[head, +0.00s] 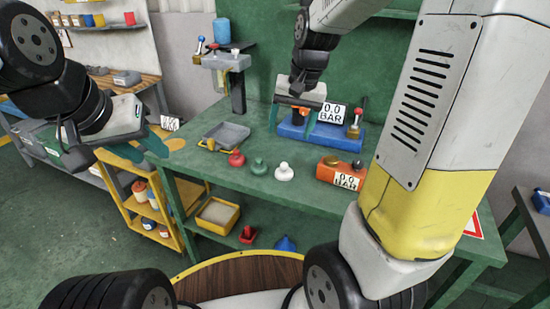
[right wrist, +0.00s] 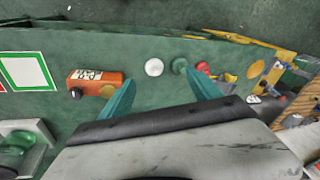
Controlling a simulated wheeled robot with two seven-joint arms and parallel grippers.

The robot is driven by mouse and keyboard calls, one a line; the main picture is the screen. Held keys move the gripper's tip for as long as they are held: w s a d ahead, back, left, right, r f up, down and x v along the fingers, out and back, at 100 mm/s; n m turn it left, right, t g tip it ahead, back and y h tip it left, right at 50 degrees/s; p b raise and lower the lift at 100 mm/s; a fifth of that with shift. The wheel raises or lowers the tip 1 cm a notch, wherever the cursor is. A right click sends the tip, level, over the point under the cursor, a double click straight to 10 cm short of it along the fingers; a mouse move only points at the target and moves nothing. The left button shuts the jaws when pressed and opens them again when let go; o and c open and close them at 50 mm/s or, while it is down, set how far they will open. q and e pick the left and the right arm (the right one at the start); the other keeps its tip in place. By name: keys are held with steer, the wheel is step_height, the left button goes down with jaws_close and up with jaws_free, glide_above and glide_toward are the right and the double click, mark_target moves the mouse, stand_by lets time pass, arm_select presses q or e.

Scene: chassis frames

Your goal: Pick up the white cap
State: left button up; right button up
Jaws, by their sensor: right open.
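The white cap (head: 284,172) stands on the green table, right of the dark green cap (head: 259,167) and the red cap (head: 237,158). In the right wrist view the white cap (right wrist: 154,67) appears between and beyond my fingertips, untouched. My right gripper (head: 292,125) is open and empty, its teal fingers apart; in the head view it is behind the caps, in front of the blue block. The right wrist view also shows the open right gripper (right wrist: 160,78). My left gripper (head: 116,152) is open and empty off the table's left side.
The blue block (head: 323,140) with a gauge sign stands at the table's back. An orange block (head: 340,172) with another gauge sign lies right of the white cap. A grey tray (head: 225,136) is at the back left. Green tabletop is bare in front of the caps.

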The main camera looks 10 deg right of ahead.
mark_target(284, 164)
steer(key=w+f, duration=0.3)
steer(key=f, duration=0.1)
steer(key=w+f+m+g+h, duration=0.1)
steer(key=w+f, duration=0.1)
steer(key=f, duration=0.2)
steer(key=w+d+f+g, duration=0.1)
steer(key=w+f, duration=0.2)
steer(key=f, duration=0.1)
steer(key=shift+w+m, duration=0.35)
steer(key=shift+m, duration=0.05)
steer(key=shift+g+h, duration=0.3)
steer(key=f, duration=0.8)
steer(key=shift+w+f, duration=0.25)
steer(key=shift+f, duration=0.05)
steer(key=c, duration=1.2)
